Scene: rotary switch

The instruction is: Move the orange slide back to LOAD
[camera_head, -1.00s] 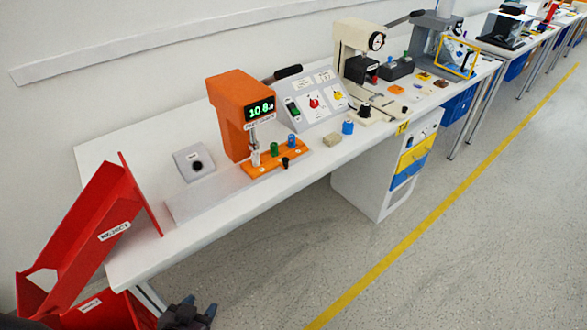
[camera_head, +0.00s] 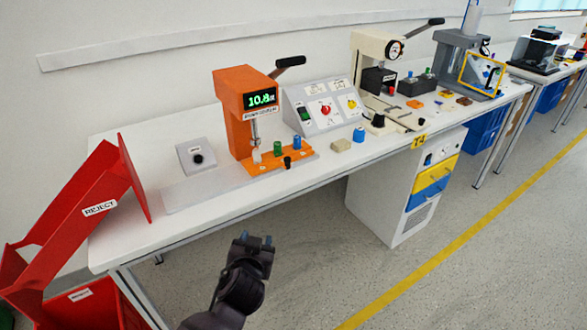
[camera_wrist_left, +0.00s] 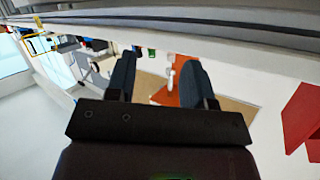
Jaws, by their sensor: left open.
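The orange slide (camera_head: 270,164) lies flat at the foot of the orange press (camera_head: 242,125), on a pale grey track. A green peg (camera_head: 277,148), a blue peg (camera_head: 297,143) and a small black knob (camera_head: 287,162) stand on or at it. No LOAD mark is readable. My left gripper (camera_head: 252,240) is below the bench's front edge, apart from the slide, open and empty. In the left wrist view its two dark fingers (camera_wrist_left: 158,70) are spread, with orange surface (camera_wrist_left: 190,95) visible beyond. My right gripper is not in view.
A red REJECT chute (camera_head: 75,215) leans at the bench's left end. A grey box with a black button (camera_head: 197,158) sits left of the press. A control panel (camera_head: 322,105) and a beige press (camera_head: 375,60) stand to the right. The bench's front edge (camera_head: 230,190) lies between gripper and slide.

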